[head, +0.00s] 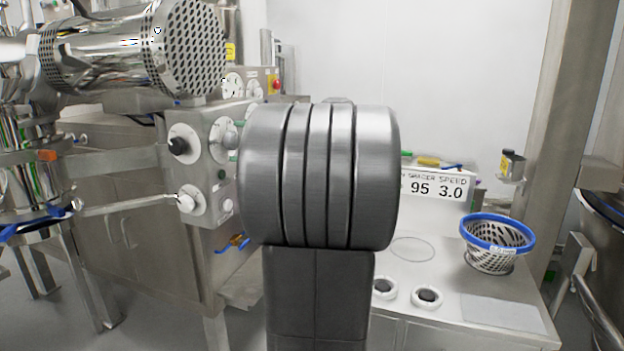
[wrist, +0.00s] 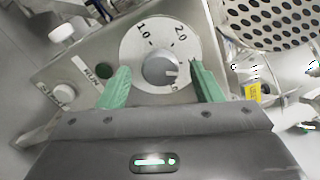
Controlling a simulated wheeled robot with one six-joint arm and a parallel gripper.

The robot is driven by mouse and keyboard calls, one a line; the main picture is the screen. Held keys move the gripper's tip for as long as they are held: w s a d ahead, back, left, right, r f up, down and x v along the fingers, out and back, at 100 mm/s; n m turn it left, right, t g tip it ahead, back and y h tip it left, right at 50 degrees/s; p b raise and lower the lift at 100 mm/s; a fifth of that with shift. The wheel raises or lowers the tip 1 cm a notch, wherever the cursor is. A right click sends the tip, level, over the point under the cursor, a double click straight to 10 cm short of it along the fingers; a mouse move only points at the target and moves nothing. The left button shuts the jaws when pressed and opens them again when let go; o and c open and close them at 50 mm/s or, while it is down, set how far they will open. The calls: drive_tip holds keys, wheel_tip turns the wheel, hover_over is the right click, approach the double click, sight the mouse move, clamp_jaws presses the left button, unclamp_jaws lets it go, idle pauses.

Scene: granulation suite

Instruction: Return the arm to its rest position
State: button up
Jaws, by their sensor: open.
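My gripper (wrist: 160,72) shows in the wrist view with its two green fingers spread apart and nothing held between them. A grey dial knob (wrist: 160,72) on a round white plate marked 1.0 and 2.0 appears in the gap between the fingertips. The fingers look clear of the knob on both sides, but I cannot tell how deep they reach. In the head view my arm's large grey joint (head: 320,176) fills the middle and hides the gripper and part of the panel.
A control panel (head: 215,160) with several knobs stands left of my arm, below a perforated steel drum (head: 195,48). To the right, a white counter carries a blue-rimmed perforated basket (head: 497,235) and a sign (head: 437,187) reading 95 and 3.0. A post (head: 560,110) stands behind.

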drive_tip(key=shift+w+a, duration=0.15)
drive_tip(key=shift+a, duration=0.25)
drive_tip(key=v, duration=1.4)
drive_tip(key=x, duration=0.7)
drive_tip(key=p+x, duration=0.1)
drive_tip(key=x, duration=0.6)
drive_tip(key=shift+a+r, duration=0.1)
drive_tip(key=shift+r, duration=0.15)
drive_tip(key=shift+m+p, duration=0.9)
drive_tip(key=shift+m, duration=0.2)
drive_tip(key=m+p, duration=0.3)
drive_tip(key=shift+m, duration=0.4)
drive_tip(key=m+p, duration=0.5)
drive_tip(key=m, duration=0.1)
drive_tip(key=shift+b+v, duration=0.45)
drive_tip(key=shift+v, duration=2.1)
